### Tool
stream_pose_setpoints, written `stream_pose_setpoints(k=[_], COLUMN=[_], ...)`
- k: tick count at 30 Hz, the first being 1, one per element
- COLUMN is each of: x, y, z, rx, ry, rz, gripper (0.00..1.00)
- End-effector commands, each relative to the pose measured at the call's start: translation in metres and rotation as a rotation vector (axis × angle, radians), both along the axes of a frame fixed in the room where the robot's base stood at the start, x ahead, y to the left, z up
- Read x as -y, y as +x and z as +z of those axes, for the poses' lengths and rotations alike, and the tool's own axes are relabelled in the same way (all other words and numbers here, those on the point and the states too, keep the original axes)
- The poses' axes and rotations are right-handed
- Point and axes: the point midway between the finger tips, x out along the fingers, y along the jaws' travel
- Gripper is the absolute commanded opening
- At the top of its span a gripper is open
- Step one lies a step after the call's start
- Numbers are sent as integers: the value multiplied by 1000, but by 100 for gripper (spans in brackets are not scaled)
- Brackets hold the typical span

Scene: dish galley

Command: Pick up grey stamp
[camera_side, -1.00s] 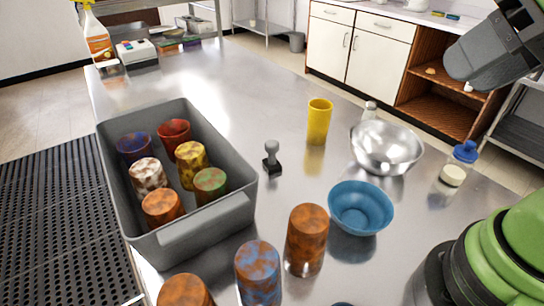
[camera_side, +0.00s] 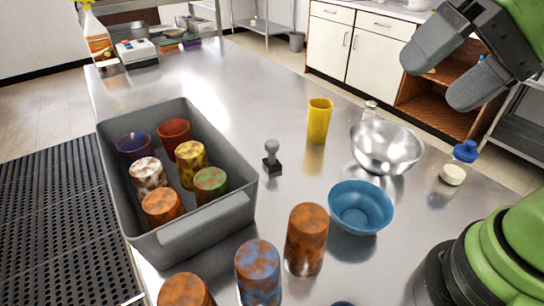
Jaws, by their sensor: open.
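The grey stamp (camera_side: 272,157) stands upright on the steel table, with a round grey knob on top and a dark square base. It is right of the grey bin and left of the yellow cup. My gripper (camera_side: 430,80) is at the upper right, high above the table and well apart from the stamp. Its two grey fingers are spread, with nothing between them.
A grey bin (camera_side: 205,232) holds several mottled cups. A yellow cup (camera_side: 319,121), steel bowl (camera_side: 386,150), blue bowl (camera_side: 361,208) and blue-capped bottle (camera_side: 459,163) stand to the right. Mottled cups (camera_side: 306,240) stand in front. Table around the stamp is clear.

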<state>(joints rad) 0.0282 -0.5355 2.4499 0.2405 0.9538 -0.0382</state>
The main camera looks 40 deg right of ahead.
Motion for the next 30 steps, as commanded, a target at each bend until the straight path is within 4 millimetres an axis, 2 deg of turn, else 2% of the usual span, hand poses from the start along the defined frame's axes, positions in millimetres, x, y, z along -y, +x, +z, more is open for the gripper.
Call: stream_pose_setpoints(k=[6,12,17,21,25,30], x=[-36,-47,-33,-9,12,25], y=[50,113,168,202,218,224], z=[-18,-43,-83,-128,-163,-186], rx=[-328,-537,-630,-643,-625,-601], ry=[444,841,1132,1324,1429,1481], rz=[-197,-474,-763,-1021,-1201,-1308], gripper=[81,81,81,81,81,81])
